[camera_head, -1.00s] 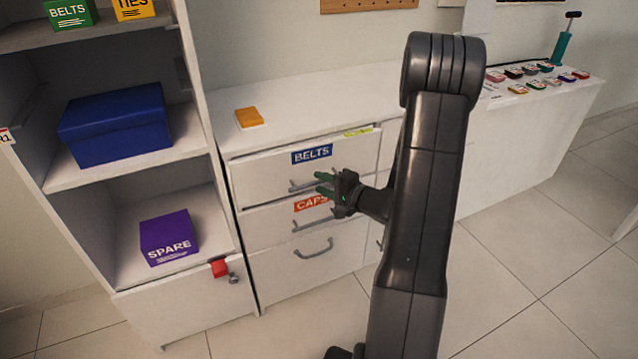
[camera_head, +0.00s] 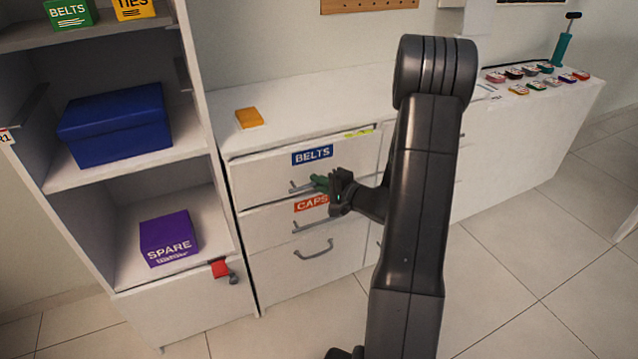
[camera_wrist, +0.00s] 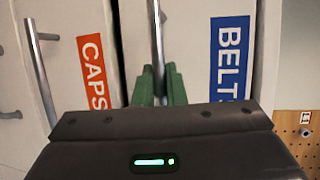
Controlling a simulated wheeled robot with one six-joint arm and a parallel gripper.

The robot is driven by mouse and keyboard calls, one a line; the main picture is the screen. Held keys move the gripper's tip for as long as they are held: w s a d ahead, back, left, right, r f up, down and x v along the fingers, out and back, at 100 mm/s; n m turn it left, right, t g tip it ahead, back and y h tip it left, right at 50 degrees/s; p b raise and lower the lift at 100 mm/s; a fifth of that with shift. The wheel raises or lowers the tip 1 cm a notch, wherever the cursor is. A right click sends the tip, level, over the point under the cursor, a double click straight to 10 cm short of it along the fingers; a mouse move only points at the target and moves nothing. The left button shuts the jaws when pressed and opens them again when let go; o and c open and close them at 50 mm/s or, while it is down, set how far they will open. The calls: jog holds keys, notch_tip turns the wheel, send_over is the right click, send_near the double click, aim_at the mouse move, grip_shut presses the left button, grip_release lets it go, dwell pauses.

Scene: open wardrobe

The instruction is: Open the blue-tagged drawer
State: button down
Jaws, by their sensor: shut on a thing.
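The blue-tagged drawer (camera_head: 265,181) is the top drawer of the white chest; its blue tag (camera_head: 312,155) reads BELTS. Its grey bar handle (camera_head: 298,188) is partly hidden by my gripper (camera_head: 318,184). In the wrist view the handle (camera_wrist: 157,35) runs down between my green fingers (camera_wrist: 158,86), which are shut on it. The blue tag (camera_wrist: 229,56) is to the right of the fingers there. The drawer front looks close to the chest; I cannot tell whether it stands out slightly.
The drawer below has an orange CAPS tag (camera_head: 311,203) and its own handle (camera_head: 312,226). A third handle (camera_head: 314,250) is lower. A shelf unit with a blue box (camera_head: 115,125) and purple SPARE box (camera_head: 168,238) stands left. An orange block (camera_head: 249,118) lies on the top.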

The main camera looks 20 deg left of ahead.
jog(key=s+d+b, duration=0.9)
jog(key=s+d, duration=0.7)
jog(key=d, duration=0.3)
jog(key=shift+s, duration=0.25)
jog(key=shift+d, duration=0.1)
jog(key=c, duration=1.5)
grip_release()
jog(key=shift+d, duration=0.1)
jog(key=p+v, duration=0.2)
jog(key=v, duration=1.1)
jog(key=shift+d, duration=0.3)
jog(key=shift+a, duration=0.1)
jog(key=b+x, duration=0.2)
jog(key=x, duration=1.1)
jog(key=shift+a, duration=0.3)
jog(key=shift+s, duration=0.1)
